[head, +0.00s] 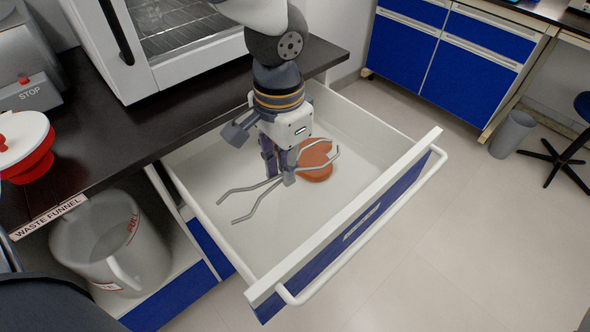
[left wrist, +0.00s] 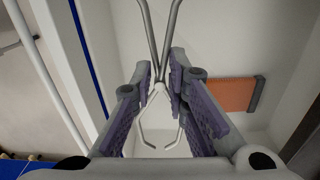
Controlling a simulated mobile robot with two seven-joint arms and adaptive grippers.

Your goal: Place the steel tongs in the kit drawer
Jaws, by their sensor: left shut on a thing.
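The steel tongs (head: 248,189) are thin, grey and bent at their ends. My left gripper (head: 279,176) is shut on them near the middle and holds them over the open kit drawer (head: 350,214). In the left wrist view the tongs (left wrist: 171,40) pass between the fingers of my left gripper (left wrist: 160,82), with arms spreading on both sides of the grip. The drawer is pulled out, with a white inside and blue front. Whether the tongs touch the drawer floor is hard to tell. My right gripper is not in view.
An orange-brown rounded object (head: 316,168) lies in the drawer beside the gripper. The black counter (head: 130,135) bounds the drawer at the left, with a white oven-like appliance (head: 155,45) on it. A grey jug (head: 110,245) stands on a shelf below. The drawer's near part is clear.

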